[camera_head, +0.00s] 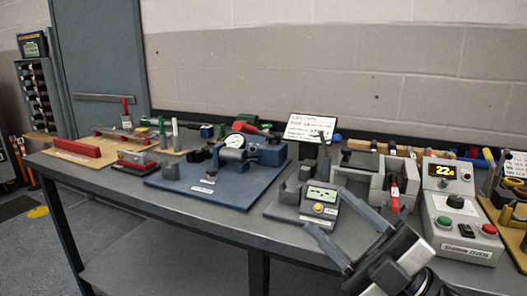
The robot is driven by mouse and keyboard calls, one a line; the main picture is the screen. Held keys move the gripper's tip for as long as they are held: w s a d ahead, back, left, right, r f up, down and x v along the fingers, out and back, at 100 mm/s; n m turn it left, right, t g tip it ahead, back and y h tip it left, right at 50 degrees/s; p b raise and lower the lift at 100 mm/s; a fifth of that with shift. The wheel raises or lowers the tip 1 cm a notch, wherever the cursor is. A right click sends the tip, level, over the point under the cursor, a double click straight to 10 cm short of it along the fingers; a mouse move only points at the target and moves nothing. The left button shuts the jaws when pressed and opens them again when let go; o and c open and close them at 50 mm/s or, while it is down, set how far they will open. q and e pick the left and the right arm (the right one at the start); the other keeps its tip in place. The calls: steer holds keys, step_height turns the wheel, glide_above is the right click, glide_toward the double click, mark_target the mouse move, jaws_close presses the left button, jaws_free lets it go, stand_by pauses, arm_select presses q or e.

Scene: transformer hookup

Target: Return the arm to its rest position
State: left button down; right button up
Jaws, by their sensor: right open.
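My right gripper (325,209) is in the lower right of the head view, in front of the workbench (230,226). Its two grey fingers are spread apart and point up and to the left. It is open, and nothing shows held between the fingers. Behind the fingers is a small meter (321,197) with a greenish display and a yellow button; I cannot tell the exact gap between them. My left gripper is not in view.
A control box (460,211) reading 22 stands right of my right gripper. A grey fixture (364,178) with a red-handled tool is behind it. A blue board (203,187) with a dial gauge sits mid-bench. The bench's front strip is mostly clear.

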steer(key=w+d+f+m+t+h, duration=0.1)
steer(key=d+f+m+t+h, duration=0.15)
steer(key=f+m+h, duration=0.4)
steer(key=w+d+f+m+t+h, duration=0.1)
steer(key=f+m+t+h, duration=0.2)
steer(key=f+m+h, duration=0.4)
steer(key=s+f+m+g+h, duration=0.1)
steer(key=s+f+m+g, duration=0.1)
steer(key=f, duration=0.5)
steer(key=s+f+m+g+h, duration=0.1)
steer(key=s+f+m+g, duration=0.2)
steer(key=s+f, duration=0.3)
steer(key=s+f+m+g+h+p, duration=0.1)
steer(key=s+f+m+g, duration=0.2)
steer(key=s+f, duration=0.2)
step_height(320, 180, down, 3)
steer(key=shift+d+m, duration=0.2)
steer(key=shift+m, duration=0.15)
steer(key=shift+w, duration=0.1)
